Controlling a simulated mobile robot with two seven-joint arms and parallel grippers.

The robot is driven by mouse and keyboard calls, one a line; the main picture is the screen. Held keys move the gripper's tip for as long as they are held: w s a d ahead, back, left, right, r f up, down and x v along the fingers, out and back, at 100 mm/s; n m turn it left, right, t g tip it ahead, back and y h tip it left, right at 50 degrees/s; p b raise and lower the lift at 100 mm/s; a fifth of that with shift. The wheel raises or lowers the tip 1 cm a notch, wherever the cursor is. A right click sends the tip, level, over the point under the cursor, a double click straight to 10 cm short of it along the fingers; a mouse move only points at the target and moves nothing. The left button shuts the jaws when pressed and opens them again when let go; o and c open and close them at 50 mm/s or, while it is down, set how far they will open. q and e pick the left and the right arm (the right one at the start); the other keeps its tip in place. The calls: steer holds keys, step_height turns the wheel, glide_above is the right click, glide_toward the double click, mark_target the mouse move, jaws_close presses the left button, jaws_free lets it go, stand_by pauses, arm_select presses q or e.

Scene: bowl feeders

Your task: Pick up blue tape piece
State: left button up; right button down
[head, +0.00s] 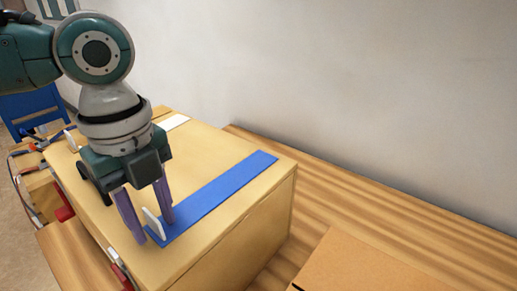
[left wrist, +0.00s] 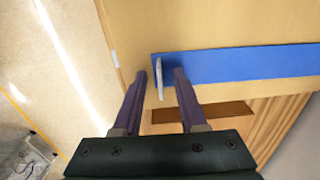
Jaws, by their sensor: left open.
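The blue tape piece (head: 222,196) lies as a long flat strip on top of a tan box (head: 225,160). A small white tab (head: 153,223) stands up at its near left end. My left gripper (head: 155,228) points down at that end, with its two purple fingers apart and the white tab showing between them. In the left wrist view the blue tape piece (left wrist: 240,66) runs to the right from the white tab (left wrist: 159,78), which lies between the fingertips (left wrist: 164,74). Contact between fingers and tab cannot be told. My right gripper is in neither view.
Another white piece (head: 174,122) lies at the box's far edge. A wooden table (head: 390,210) extends right of the box to the wall, with a brown board (head: 370,265) at the front. Cables and clamps (head: 35,150) sit at the left. A blue chair-like object (head: 32,108) stands behind.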

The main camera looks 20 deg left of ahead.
arm_select(q)
steer(key=shift+f, duration=0.1)
steer(key=shift+c, duration=0.2)
jaws_close()
stand_by(0.4)
